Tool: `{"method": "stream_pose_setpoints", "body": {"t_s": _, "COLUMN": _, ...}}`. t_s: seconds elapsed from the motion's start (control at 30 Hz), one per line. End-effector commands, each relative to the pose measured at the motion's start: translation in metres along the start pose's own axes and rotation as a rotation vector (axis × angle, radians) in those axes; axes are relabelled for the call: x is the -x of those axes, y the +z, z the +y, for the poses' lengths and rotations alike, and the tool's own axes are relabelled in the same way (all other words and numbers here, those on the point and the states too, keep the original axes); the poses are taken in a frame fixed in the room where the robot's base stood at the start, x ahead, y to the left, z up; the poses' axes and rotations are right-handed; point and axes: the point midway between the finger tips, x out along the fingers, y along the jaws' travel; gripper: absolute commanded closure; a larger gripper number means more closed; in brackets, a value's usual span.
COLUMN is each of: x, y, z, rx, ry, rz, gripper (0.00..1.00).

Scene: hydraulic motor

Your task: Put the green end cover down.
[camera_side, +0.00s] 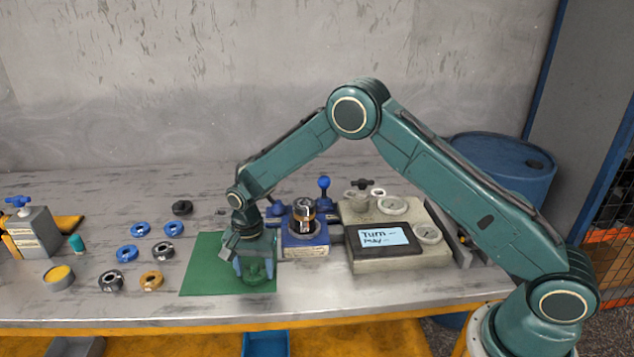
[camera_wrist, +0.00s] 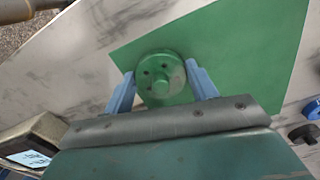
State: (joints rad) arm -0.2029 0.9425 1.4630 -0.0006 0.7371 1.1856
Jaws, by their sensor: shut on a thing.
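The green end cover (camera_wrist: 158,78) is round with a raised centre boss and small holes. It sits between the two blue fingers of my gripper (camera_wrist: 162,85), which are shut on its sides. In the side view the cover (camera_side: 258,272) shows low at my gripper (camera_side: 254,268), over the green mat (camera_side: 205,265). The mat also fills much of the wrist view (camera_wrist: 250,40). I cannot tell whether the cover touches the mat.
A blue fixture (camera_side: 305,240) holding a metal part stands just right of the mat. A grey unit with a screen (camera_side: 385,238) is further right. Several blue, black and orange rings (camera_side: 127,254) lie left of the mat. The mat's left part is clear.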

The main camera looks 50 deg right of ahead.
Motion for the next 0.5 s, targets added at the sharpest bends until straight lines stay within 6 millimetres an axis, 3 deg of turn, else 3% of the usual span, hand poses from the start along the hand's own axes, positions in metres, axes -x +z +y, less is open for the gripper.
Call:
{"method": "stream_pose_setpoints", "body": {"t_s": 0.4, "x": -0.0024, "y": -0.0003, "z": -0.0008, "rx": 0.0, "ry": -0.002, "rz": 0.001, "gripper": 0.75}}
{"method": "stream_pose_setpoints", "body": {"t_s": 0.43, "x": -0.0026, "y": -0.0002, "z": -0.0004, "rx": 0.0, "ry": -0.002, "rz": 0.001, "gripper": 0.37}}
{"method": "stream_pose_setpoints", "body": {"t_s": 0.5, "x": -0.0025, "y": -0.0002, "z": -0.0004, "rx": 0.0, "ry": -0.001, "rz": 0.001, "gripper": 0.23}}
